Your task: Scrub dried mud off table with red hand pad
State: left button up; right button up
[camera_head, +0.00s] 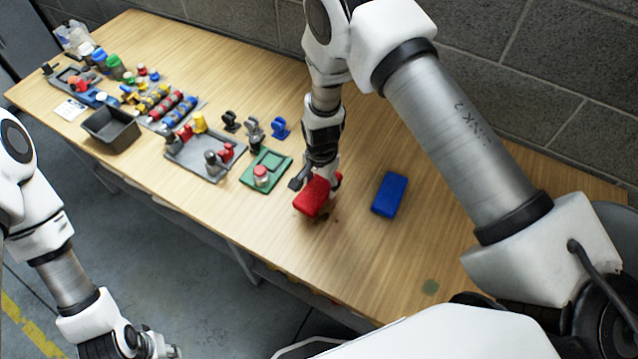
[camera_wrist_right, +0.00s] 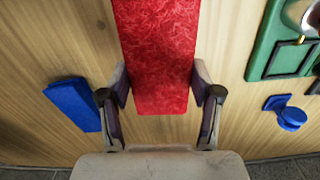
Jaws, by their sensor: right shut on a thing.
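The red hand pad (camera_head: 311,198) is held in my right gripper (camera_head: 316,181), low at the tabletop in the middle of the table. In the right wrist view the red pad (camera_wrist_right: 156,45) has a rough fibrous face, and the right gripper's fingers (camera_wrist_right: 162,90) close on its two sides. Small brown marks of dried mud (camera_head: 334,215) show on the table (camera_head: 370,260) beside the pad; any mud beneath it is hidden. My left gripper (camera_head: 158,347) is low at the bottom left, off the table, too small to read its fingers.
A blue pad (camera_head: 390,194) lies just right of the red one. A greenish spot (camera_head: 430,287) marks the front right. The front middle is clear.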

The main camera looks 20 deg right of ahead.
aim_at(321, 183)
jog(key=shift+w+d+r+p, duration=0.15)
jog(key=shift+r+p, duration=0.25)
jog(key=shift+r, duration=0.25)
jog(key=shift+w+d+r+p, duration=0.1)
jog(key=shift+r+p, duration=0.3)
jog(key=shift+r, duration=0.45)
jog(key=shift+s+a+r+p, duration=0.15)
jog(key=shift+a+r+p, duration=0.05)
jog(key=shift+r+p, duration=0.15)
jog(key=shift+d+f, duration=0.1)
